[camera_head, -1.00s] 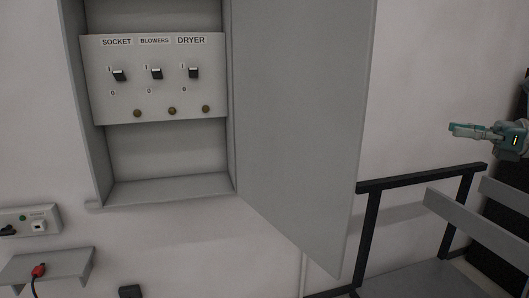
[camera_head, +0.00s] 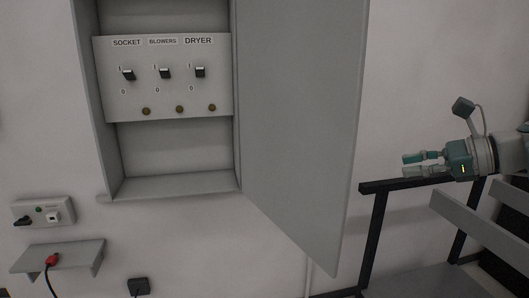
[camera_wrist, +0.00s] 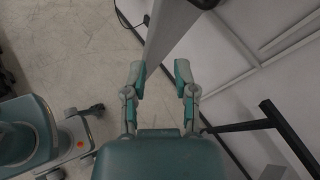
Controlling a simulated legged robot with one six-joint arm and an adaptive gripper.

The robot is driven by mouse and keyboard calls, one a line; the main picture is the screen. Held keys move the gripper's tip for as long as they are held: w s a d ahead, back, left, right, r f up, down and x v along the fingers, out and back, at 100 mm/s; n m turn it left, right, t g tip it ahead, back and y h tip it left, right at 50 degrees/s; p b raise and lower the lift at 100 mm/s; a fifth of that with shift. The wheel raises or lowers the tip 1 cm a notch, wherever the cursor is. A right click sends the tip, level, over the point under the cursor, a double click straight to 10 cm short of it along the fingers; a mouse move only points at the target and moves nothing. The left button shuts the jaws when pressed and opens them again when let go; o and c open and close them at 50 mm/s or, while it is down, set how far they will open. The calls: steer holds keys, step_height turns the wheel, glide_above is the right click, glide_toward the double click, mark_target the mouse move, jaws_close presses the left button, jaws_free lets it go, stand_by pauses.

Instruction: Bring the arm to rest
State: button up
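My gripper (camera_head: 408,165) is at the right of the head view, pointing left, in front of the wall and near the black rail's top bar. Its two fingers are apart with nothing between them. In the wrist view my gripper (camera_wrist: 160,82) also shows open, with both fingers spread. The edge of a grey panel, seemingly the cabinet door, shows beyond them.
A grey cabinet (camera_head: 108,160) with socket, blowers and dryer switches (camera_head: 165,73) hangs open; its door (camera_head: 300,120) stands left of my gripper. A black rail frame (camera_head: 374,235) is below it. A small shelf (camera_head: 85,256) with a red plug (camera_head: 52,260) is lower left.

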steer(key=s+a+f+n+g+h, duration=0.3)
steer(key=s+a+f+n+h, duration=0.55)
steer(key=a+f, duration=0.45)
steer(key=s+f+n+t+h, duration=0.1)
steer(key=s+f+n+h, duration=0.2)
steer(key=s+f+n, duration=0.7)
steer(key=shift+s+d+f+n, duration=0.4)
steer(key=shift+s+n, duration=0.25)
steer(key=shift+n, duration=0.5)
steer(key=shift+d, duration=0.1)
